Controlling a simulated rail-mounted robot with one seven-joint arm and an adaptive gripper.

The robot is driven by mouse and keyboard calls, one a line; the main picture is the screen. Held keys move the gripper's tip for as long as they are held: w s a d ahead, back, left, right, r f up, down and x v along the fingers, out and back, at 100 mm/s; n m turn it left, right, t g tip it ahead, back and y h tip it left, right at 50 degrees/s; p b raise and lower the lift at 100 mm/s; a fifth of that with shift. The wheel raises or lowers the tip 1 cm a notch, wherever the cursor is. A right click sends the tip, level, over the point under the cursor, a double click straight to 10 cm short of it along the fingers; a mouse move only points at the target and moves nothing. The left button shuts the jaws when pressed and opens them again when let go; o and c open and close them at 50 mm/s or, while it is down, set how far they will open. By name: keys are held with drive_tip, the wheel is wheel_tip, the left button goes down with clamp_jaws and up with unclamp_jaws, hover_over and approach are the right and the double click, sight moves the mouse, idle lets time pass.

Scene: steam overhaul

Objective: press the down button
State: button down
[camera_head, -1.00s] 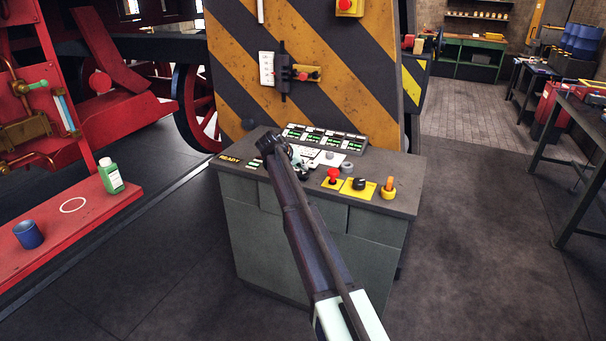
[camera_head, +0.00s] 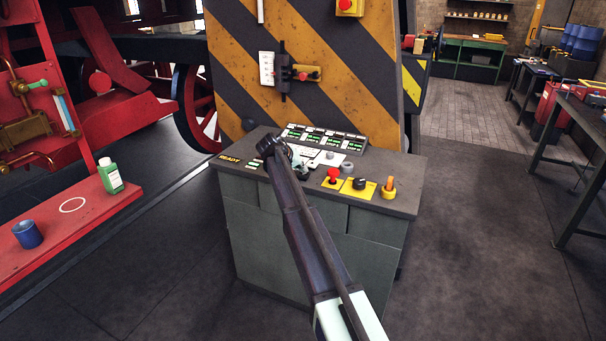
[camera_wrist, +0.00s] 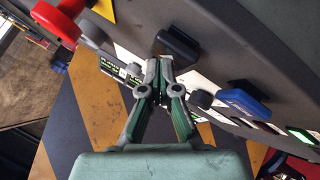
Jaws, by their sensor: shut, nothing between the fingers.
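The control console (camera_head: 385,208) stands in front of the striped panel, with a white control plate (camera_head: 329,158) on its top. My gripper (camera_wrist: 163,65) is shut and empty, its fingertips just short of a black raised control (camera_wrist: 179,43) in the wrist view. I cannot tell whether they touch it. A blue handle (camera_wrist: 244,103) and a small dark knob (camera_wrist: 205,98) are to the right of the fingers. No label marking the down button is readable. In the head view my arm hides part of the console top and most of the gripper.
A red mushroom knob (camera_head: 333,174), a black rotary knob (camera_head: 359,183) and an orange knob (camera_head: 388,187) stand up at the console's front right. A row of green-lit displays (camera_head: 325,139) runs along the back. A READY sign (camera_head: 229,158) is at the left.

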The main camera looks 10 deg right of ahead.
sight(302, 174)
drive_tip(key=shift+f, duration=0.2)
drive_tip(key=shift+r, duration=0.15)
drive_tip(key=shift+r+p, duration=0.3)
drive_tip(key=shift+r, duration=0.65)
wheel_tip(302, 174, up, 6)
drive_tip(key=p, duration=0.2)
idle(0.4)
idle(0.5)
